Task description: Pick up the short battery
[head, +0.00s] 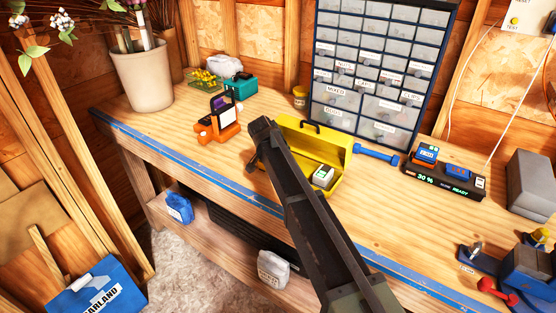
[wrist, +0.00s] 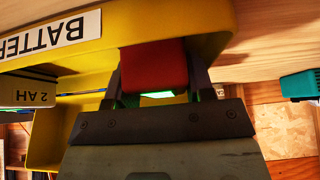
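A yellow battery box (head: 342,165) stands open on the bench; its wall (wrist: 150,30) with a "BATTER…" label, upside down, also shows in the wrist view. A red block (wrist: 153,66) is between the fingers of my gripper (wrist: 155,85), with a green glow below it. The fingers are spread to about the block's width; whether they press on it is unclear. A pale piece labelled "2 AH" (wrist: 28,94) is at the left. In the head view, a battery with a pale, green-edged top (head: 323,176) lies in the box. My arm hides my fingertips there.
A drawer cabinet (head: 375,75) stands behind the box. A charger showing "30 %" (head: 445,182) is to the right, with blue batteries on it. An orange tool (head: 218,125) and a teal case (head: 240,86) stand to the left. The front bench strip between is bare.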

